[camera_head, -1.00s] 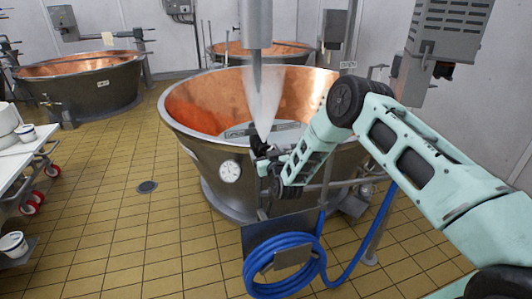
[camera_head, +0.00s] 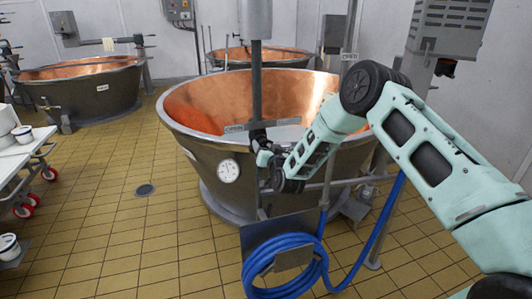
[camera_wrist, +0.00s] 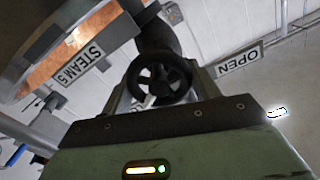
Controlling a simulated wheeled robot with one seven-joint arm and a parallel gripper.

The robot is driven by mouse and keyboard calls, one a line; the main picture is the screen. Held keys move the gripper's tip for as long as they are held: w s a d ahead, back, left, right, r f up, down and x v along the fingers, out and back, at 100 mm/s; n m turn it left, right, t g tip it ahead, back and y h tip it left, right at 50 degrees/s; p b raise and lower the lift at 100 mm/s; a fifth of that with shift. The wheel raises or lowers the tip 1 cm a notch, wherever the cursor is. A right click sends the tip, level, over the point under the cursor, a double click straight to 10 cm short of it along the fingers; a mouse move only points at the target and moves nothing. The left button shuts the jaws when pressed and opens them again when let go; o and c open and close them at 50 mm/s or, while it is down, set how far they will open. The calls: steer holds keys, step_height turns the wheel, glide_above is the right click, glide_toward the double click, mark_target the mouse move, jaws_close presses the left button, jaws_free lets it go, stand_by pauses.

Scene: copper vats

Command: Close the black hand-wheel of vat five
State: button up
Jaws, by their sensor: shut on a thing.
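The black hand-wheel (camera_wrist: 160,76) shows in the wrist view on a dark pipe, between a "STEAM 5" sign (camera_wrist: 82,62) and an "OPEN" sign (camera_wrist: 240,58). My gripper (camera_wrist: 161,88) is shut on its rim, with a finger on each side. In the head view the small dark wheel (camera_head: 257,137) is partly hidden at the front rim of the copper-lined vat (camera_head: 187,124), under a vertical pipe (camera_head: 256,85). My gripper (camera_head: 266,156) reaches it from the right. No white steam shows at the pipe now.
A round dial gauge (camera_head: 228,171) sits on the vat's front. A coiled blue hose (camera_head: 272,252) hangs below my gripper. A white trolley (camera_head: 22,150) stands at the left. Another vat (camera_head: 85,92) is at the back left. The tiled floor at left is open.

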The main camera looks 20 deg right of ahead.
steer(key=o, duration=1)
steer(key=shift+c, duration=0.2)
steer(key=s+b, duration=0.4)
steer(key=s, duration=1.3)
steer(key=shift+s, duration=0.25)
